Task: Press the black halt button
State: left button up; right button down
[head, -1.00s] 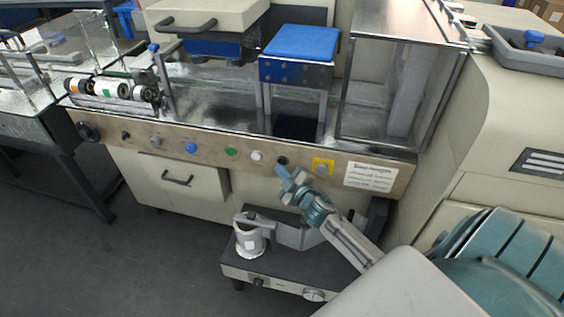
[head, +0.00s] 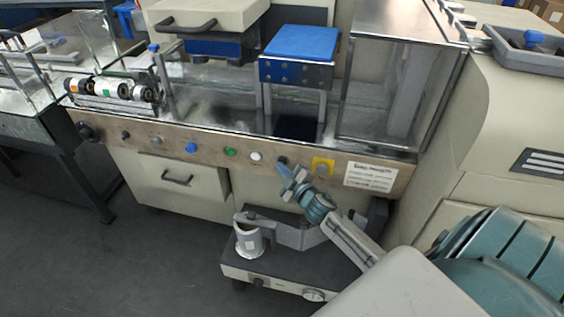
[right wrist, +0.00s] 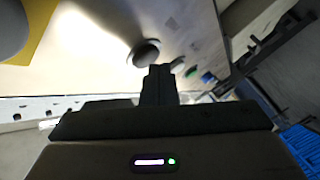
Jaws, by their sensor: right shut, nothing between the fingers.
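The black button (head: 282,160) sits on the machine's tan front panel, between the white button and the yellow-backed one. My right gripper (head: 284,170) is shut and empty, its fingertips just below and in front of the black button and partly overlapping it in the head view. In the right wrist view the black button (right wrist: 146,52) stands out from the panel just beyond and slightly left of the shut fingertips (right wrist: 160,70). I cannot tell whether they touch. My left gripper is not in view.
The same panel carries a white button (head: 256,156), a green button (head: 230,152), a blue button (head: 191,148) and a grey button on a yellow plate (head: 322,167). A label (head: 370,177) is to the right.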

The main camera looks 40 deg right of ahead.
jog(key=shift+w+d, duration=0.3)
jog(key=shift+d, duration=0.05)
dwell(0.5)
jog(key=shift+s+a, duration=0.6)
jog(key=shift+a, duration=0.05)
jog(key=shift+s+a, duration=1.6)
jog(key=shift+a, duration=0.3)
